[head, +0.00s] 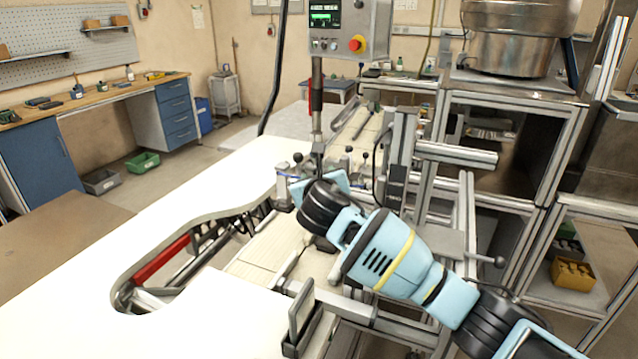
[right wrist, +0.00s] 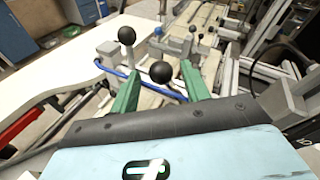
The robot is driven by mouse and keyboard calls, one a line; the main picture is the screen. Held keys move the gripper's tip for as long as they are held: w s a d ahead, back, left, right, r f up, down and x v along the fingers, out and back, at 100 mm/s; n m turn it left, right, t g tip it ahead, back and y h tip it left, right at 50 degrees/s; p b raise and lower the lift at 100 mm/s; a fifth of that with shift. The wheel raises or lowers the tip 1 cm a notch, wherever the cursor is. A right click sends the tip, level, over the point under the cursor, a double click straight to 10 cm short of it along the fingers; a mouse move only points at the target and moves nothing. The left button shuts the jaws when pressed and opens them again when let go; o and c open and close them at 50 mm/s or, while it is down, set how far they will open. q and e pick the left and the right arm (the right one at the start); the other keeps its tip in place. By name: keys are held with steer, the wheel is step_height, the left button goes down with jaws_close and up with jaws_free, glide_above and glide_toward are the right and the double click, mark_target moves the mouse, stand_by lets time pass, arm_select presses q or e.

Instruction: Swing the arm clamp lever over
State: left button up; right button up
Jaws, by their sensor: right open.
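Levers with black ball knobs stand on the machine beyond my right gripper. In the right wrist view one black knob (right wrist: 160,72) shows between the two green fingers of my right gripper (right wrist: 159,82), which are apart and hold nothing. Whether the knob is at fingertip depth cannot be told. A second knob (right wrist: 127,35) stands upright on a thin stem, further up and left. In the head view my right gripper (head: 318,184) reaches in from the lower right, and a knob (head: 298,157) shows just beyond it. Which lever is the arm clamp's is not clear. My left gripper is not in view.
A white curved worktop (head: 190,190) lies left of the machine. A control box (head: 345,28) with a red button stands on a post behind the levers. Metal profiles and an upright column (head: 400,160) crowd the right of my gripper.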

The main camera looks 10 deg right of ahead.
steer(key=shift+v, duration=2.9)
